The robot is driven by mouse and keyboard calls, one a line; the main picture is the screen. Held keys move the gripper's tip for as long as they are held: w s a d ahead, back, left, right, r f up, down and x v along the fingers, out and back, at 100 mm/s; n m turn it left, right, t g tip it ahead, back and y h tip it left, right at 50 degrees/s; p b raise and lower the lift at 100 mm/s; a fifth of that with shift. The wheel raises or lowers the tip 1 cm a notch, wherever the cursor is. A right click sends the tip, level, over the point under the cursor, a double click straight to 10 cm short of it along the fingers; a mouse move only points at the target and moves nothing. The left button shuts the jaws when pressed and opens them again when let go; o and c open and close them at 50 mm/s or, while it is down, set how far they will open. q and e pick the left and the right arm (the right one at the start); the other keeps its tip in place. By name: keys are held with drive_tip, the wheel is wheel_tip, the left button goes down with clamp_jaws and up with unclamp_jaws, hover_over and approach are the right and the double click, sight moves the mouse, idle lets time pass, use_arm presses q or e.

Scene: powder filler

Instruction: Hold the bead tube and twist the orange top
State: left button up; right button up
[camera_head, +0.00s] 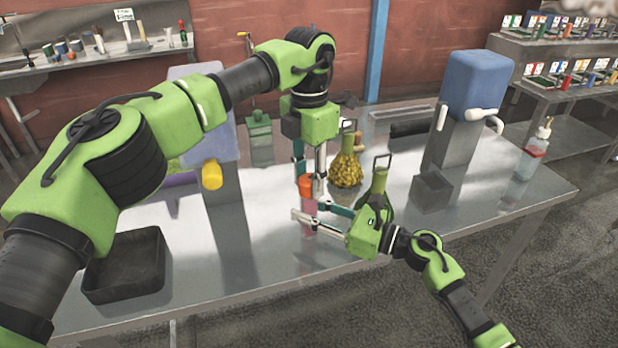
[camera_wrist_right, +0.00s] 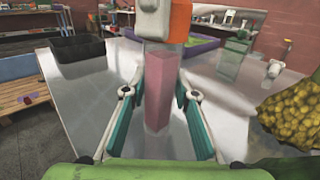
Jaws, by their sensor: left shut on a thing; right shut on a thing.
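The bead tube (camera_head: 308,207) is a pink upright tube above the steel table, mostly hidden in the head view. In the right wrist view the tube (camera_wrist_right: 158,95) stands between the teal-padded fingers of my right gripper (camera_wrist_right: 158,92), which is shut on it from the side. The orange top (camera_head: 306,186) sits at the tube's upper end, and it also shows in the right wrist view (camera_wrist_right: 180,20). My left gripper (camera_head: 309,187) points straight down from above and is shut on the orange top, with its fingers on either side.
A flask of yellow beads (camera_head: 346,170) and a green flask (camera_head: 379,185) stand close right of the grippers. Blue-topped machines (camera_head: 480,85) flank the area. A black bin (camera_head: 125,265) sits at front left. The table (camera_head: 270,255) is clear in front.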

sight(309, 178)
use_arm(q)
drive_tip(key=n, duration=0.5)
drive_tip(key=shift+w+n, duration=0.1)
drive_tip(key=shift+n, duration=2.4)
drive_tip(key=o, duration=1.1)
drive_tip(key=shift+r, duration=0.1)
wheel_tip(309, 178, up, 12)
use_arm(e)
drive_tip(key=o, duration=1.3)
